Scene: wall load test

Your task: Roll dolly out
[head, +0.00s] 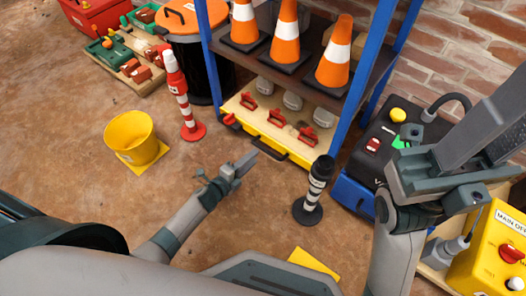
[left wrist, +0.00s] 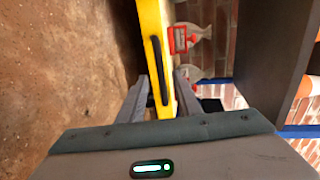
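The dolly (head: 246,117) is a low yellow platform at the foot of the shelf rack, with a black handle (head: 267,149) on its front edge. Grey-white objects with red parts stand on it. My left gripper (head: 244,162) is at this front edge. In the left wrist view its two fingers (left wrist: 160,88) are apart, with the black handle (left wrist: 156,70) and the yellow edge (left wrist: 166,104) showing between them; I cannot tell whether they touch. My right gripper (head: 482,130) is at the right, above the black-and-blue case, its fingers partly cut off by the frame.
A black-and-white post (head: 314,190) stands close right of my left gripper. A red-and-white post (head: 181,98) and yellow bucket (head: 134,137) stand left. Orange cones (head: 284,43) fill the shelf above. A yellow control box (head: 491,252) is at lower right. Floor before the dolly is mostly clear.

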